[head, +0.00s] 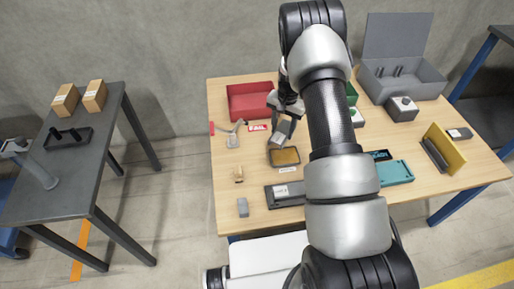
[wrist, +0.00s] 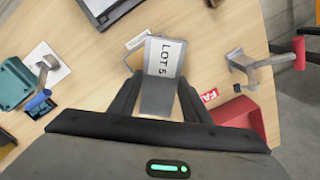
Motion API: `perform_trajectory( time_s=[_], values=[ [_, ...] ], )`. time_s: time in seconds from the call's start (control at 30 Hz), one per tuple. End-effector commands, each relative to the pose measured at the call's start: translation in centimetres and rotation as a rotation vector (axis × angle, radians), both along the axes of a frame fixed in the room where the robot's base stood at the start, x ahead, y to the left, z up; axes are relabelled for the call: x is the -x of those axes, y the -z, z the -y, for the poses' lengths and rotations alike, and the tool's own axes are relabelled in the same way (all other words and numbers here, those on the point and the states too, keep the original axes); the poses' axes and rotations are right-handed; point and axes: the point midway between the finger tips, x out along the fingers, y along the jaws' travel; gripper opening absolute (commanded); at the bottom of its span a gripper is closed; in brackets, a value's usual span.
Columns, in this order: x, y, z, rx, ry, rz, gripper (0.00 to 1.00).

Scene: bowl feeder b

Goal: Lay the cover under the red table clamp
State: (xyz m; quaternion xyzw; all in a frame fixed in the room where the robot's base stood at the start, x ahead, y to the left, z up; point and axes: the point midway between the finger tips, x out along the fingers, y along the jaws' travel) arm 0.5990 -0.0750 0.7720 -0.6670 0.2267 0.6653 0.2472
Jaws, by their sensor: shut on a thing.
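My gripper (head: 288,116) is shut on a flat grey piece with a white "LOT 5" label, which I take as the cover (head: 281,130). In the wrist view the cover (wrist: 160,85) sticks out between the fingers of my gripper (wrist: 157,98), label side showing. It is held above the table. The red table clamp (head: 238,126), a grey metal arm with a red handle, stands near the table's left edge, left of my gripper. In the wrist view the clamp (wrist: 248,70) is to the right, apart from the cover, with a pale plate at its foot.
A red bin (head: 250,101) with a FAIL label stands behind the clamp. A small tray with a brown inside (head: 284,157) lies in front of my gripper. A blue-handled clamp (wrist: 42,78) stands beside a teal part (wrist: 14,78).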

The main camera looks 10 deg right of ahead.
Motion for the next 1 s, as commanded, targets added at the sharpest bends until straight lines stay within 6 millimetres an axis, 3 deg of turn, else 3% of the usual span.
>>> perform_trajectory(
  time_s=[0.03,0.2,0.43,0.7,1.0],
  values=[
    [-1.7,1.9,1.0,0.001,0.059,0.004,0.12],
    [-5.7,4.3,3.8,-0.002,0.261,-0.001,0.12],
    [-9.5,7.1,7.2,0.0,0.521,-0.007,0.12],
    [-11.1,9.2,9.8,0.011,0.776,-0.018,0.12],
    [-11.2,9.3,10.3,0.02,0.886,-0.023,0.12]
  ],
)
